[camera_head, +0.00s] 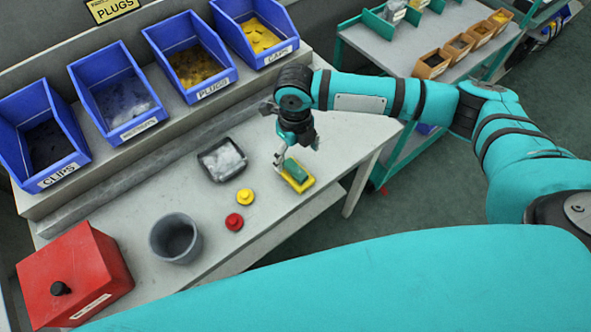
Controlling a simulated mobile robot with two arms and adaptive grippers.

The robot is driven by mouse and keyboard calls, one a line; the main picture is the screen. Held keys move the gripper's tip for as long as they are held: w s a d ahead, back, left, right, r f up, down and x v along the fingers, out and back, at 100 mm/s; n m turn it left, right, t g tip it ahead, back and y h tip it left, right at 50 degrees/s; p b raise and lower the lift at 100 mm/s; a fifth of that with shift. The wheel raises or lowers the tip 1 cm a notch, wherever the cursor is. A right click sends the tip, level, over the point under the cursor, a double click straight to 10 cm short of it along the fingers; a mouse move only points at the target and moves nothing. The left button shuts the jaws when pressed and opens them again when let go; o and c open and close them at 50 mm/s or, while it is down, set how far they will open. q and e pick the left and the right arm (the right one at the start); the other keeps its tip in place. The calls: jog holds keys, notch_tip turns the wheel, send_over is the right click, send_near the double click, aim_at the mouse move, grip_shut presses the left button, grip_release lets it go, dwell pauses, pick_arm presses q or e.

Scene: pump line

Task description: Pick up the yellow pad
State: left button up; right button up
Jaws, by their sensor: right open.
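The yellow pad (303,184) lies near the front edge of the grey bench, toward its right end. A smaller dark green block (296,169) sits on top of it. My right gripper (297,150) hangs down just above and behind the pad, with its fingers apart and nothing seen between them. Whether a fingertip touches the green block is hard to tell. My left gripper is out of view.
A dark tray (206,172), a yellow knob (245,196), a red knob (234,222), a grey cup (175,238) and a red box (72,275) stand left of the pad. Blue bins (112,92) line the back. A cart (385,55) stands at right.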

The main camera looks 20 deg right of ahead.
aim_at(296, 169)
notch_tip(296, 169, down, 2)
jog(key=shift+f, duration=0.2)
jog(key=shift+s+f+p, duration=0.1)
jog(key=shift+f+p, duration=0.25)
notch_tip(296, 169, down, 4)
jog(key=shift+s+r+p, duration=0.1)
jog(key=shift+r+p, duration=0.1)
jog(key=shift+p, duration=0.4)
jog(key=shift+f, duration=0.45)
jog(key=c, duration=1.3)
jog(key=shift+r, duration=0.1)
